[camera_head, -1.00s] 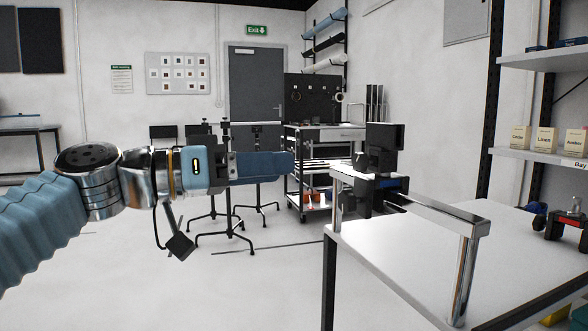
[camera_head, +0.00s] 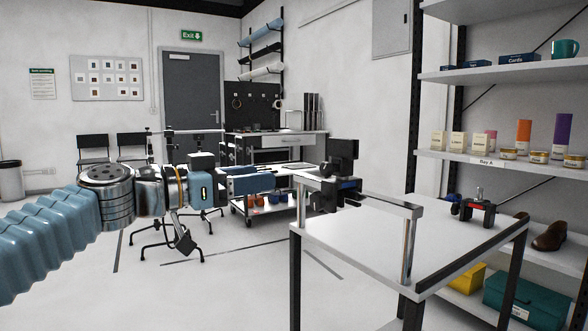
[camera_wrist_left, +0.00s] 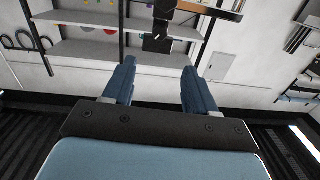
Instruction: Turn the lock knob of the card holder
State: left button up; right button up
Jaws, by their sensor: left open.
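My left gripper (camera_head: 274,181) reaches in from the left with its blue fingers pointing right. In the left wrist view its two fingers (camera_wrist_left: 159,66) stand apart with nothing between them. A dark shape (camera_wrist_left: 158,38) ahead of the fingers is probably the same device. I cannot make out a lock knob or card holder for certain. My right gripper is not in view.
A chrome rail (camera_head: 409,245) rises at the table's left side. A small red and black clamp-like device (camera_head: 472,208) is on the table's right part. The table's middle is clear.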

aim_at(323, 170)
pick_arm(q)
jog(key=p+x, duration=0.2)
jog(key=x, duration=1.2)
jog(key=shift+f+p, duration=0.1)
jog(key=shift+p, duration=0.3)
grip_shut()
jog(key=shift+a+f+n+b, duration=0.15)
jog(key=shift+n+b, duration=0.35)
jog(key=shift+n, duration=0.6)
jog(key=n, duration=0.3)
